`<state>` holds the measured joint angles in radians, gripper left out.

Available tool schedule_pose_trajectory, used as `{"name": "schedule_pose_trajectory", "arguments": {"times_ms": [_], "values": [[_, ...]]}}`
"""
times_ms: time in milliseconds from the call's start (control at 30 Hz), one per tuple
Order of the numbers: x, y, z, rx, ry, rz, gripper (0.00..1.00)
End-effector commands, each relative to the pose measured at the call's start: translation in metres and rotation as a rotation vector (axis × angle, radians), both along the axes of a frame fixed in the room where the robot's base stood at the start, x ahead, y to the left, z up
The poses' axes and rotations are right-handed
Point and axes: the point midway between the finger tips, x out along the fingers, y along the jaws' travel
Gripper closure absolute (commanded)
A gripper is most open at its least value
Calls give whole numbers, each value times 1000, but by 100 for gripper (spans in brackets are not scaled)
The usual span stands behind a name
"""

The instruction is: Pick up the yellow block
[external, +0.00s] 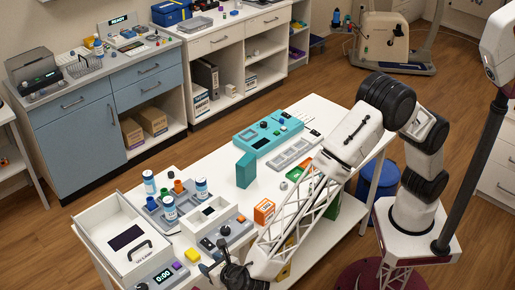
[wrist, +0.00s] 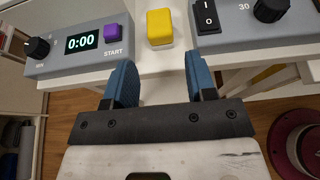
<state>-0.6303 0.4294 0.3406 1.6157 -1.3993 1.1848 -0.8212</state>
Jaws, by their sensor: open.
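The yellow block (wrist: 160,27) stands near the table's front edge in the wrist view, between two grey control boxes. It also shows in the external view (external: 193,255), small and close to my gripper. My gripper (wrist: 161,82) is open and empty, its two blue-padded fingers apart. The block appears ahead of the gap between the fingertips, and the fingers do not touch it. In the external view my gripper (external: 213,270) is at the table's front edge, beside the block, partly hidden by my wrist.
A timer box (wrist: 80,45) with a purple button stands left of the block. A switch box (wrist: 250,22) stands close on its right. In the external view, a white drawer box (external: 95,232), bottles (external: 169,207) and an orange box (external: 264,211) crowd this table end.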

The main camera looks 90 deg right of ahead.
Motion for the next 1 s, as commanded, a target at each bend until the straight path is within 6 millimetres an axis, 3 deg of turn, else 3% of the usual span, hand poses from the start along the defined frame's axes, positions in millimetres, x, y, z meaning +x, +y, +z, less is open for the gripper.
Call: {"name": "schedule_pose_trajectory", "arguments": {"times_ms": [1000], "values": [[29,-28,-18,1,1,-2,49]]}}
